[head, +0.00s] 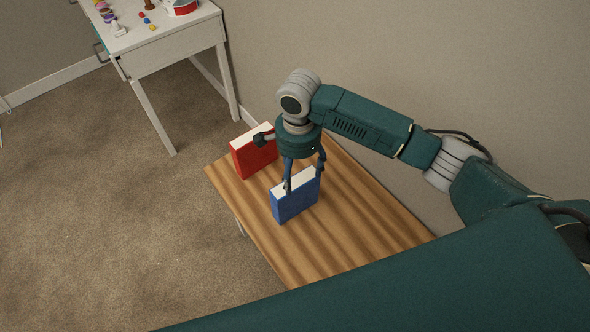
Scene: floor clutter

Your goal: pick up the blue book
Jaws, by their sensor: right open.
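The blue book (296,204) stands upright on a striped wooden table, its white page edges facing up. My right gripper (304,183) points down over the book, with its fingers spread at the book's top edge, one near its left part and one near its right end. The gripper is open. Whether the fingers touch the book cannot be told. The gripper hides part of the book's top. My left gripper is not in view.
A red book (254,157) stands upright just behind and left of the blue one, close to my right gripper. The wooden table (345,235) is bare toward the front and right. A wall is behind it. A white desk (175,38) with small items stands at the back left.

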